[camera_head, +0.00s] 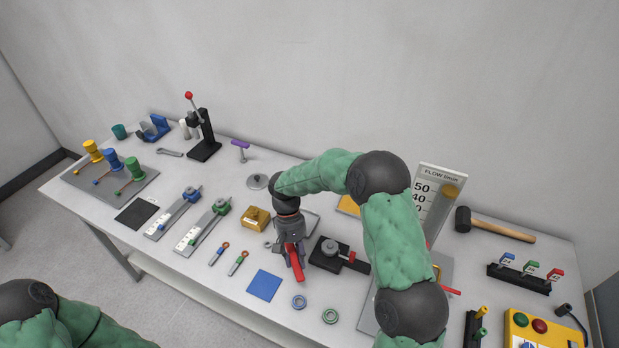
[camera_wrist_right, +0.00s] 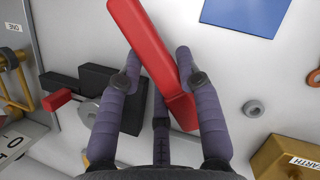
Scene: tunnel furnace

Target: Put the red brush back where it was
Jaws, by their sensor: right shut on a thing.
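The red brush (camera_head: 298,262) is in my right gripper (camera_head: 292,252), above the middle of the table, between the blue square (camera_head: 264,285) and a black block with a round knob (camera_head: 329,251). In the right wrist view the red brush (camera_wrist_right: 150,45) lies slantwise between the fingers of the right gripper (camera_wrist_right: 158,58), which are closed on it. Its bristles cannot be made out. Of my left arm only part shows at the bottom left of the head view; its gripper is out of view.
A flow board (camera_head: 432,200) and a mallet (camera_head: 495,225) are to the right. Small tools (camera_head: 238,262) lie left of the blue square.

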